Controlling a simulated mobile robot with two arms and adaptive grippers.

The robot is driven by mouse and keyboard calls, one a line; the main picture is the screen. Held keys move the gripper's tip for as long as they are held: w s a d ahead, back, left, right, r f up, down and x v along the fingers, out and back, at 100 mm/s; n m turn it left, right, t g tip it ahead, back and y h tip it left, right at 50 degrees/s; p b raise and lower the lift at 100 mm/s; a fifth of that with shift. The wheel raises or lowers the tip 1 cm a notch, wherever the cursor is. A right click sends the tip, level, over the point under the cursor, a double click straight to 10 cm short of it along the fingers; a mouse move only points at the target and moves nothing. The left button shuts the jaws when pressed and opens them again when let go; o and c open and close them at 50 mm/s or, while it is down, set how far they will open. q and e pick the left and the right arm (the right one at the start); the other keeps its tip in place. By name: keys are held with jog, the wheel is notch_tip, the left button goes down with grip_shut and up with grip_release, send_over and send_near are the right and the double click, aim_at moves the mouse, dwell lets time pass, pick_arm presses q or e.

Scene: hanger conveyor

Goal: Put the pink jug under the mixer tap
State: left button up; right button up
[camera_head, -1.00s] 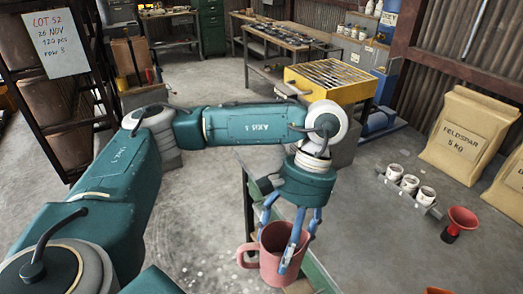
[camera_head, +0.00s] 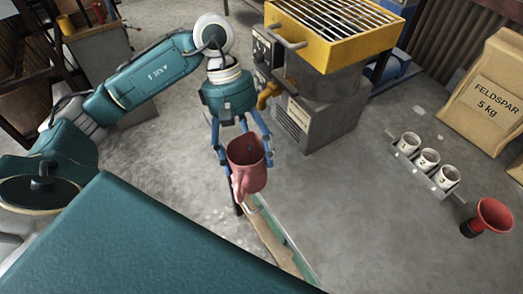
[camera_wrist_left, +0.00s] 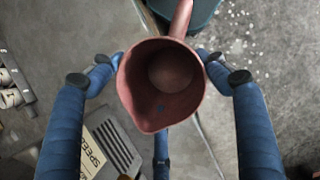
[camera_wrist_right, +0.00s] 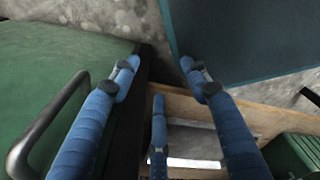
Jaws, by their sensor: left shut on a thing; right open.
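The pink jug (camera_head: 247,168) hangs upright in my left gripper (camera_head: 245,150), above the floor. Its handle points toward the front of the head view. In the left wrist view the jug (camera_wrist_left: 160,85) sits between the blue fingers, its open mouth facing the camera and its inside looking empty. The mixer (camera_head: 320,110) is a grey machine with a yellow grated top. Its brass tap (camera_head: 268,94) sticks out on the left, behind and slightly right of the jug; the jug is apart from it. My right gripper (camera_wrist_right: 158,75) is open and empty, low beside a green surface.
A rack of numbered white cups (camera_head: 428,159) and a red funnel (camera_head: 488,216) are at the right. A feldspar bag (camera_head: 490,95) stands behind them. A narrow board-like edge (camera_head: 275,238) lies below the jug. The floor between mixer and cups is clear.

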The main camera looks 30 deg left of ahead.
aim_at(234, 154)
pick_arm(q)
jog(key=a+n, duration=0.1)
jog(key=a+f+n+t, duration=0.1)
jog(key=a, duration=0.1)
jog(key=a+f+n+b, duration=0.1)
jog(key=n, duration=0.1)
jog(key=shift+w+a, duration=0.25)
jog(key=shift+a, duration=0.05)
pick_arm(e)
jog(key=w+a+f+b, duration=0.1)
jog(key=w+f, duration=0.2)
pick_arm(q)
jog(key=w+a+n+t+b, duration=0.1)
jog(key=a+n+t, duration=0.3)
jog(key=a+n, duration=0.7)
jog(key=w+d+f+m+p, duration=0.1)
jog(key=w+d+p, duration=0.8)
jog(key=w+d, duration=0.2)
jog(key=shift+d+f+m, duration=0.3)
jog(key=shift+d+f, duration=0.1)
jog(key=shift+d, duration=0.15)
pick_arm(e)
notch_tip(234, 154, up, 9)
jog(key=s, duration=0.1)
jog(key=shift+s, duration=0.3)
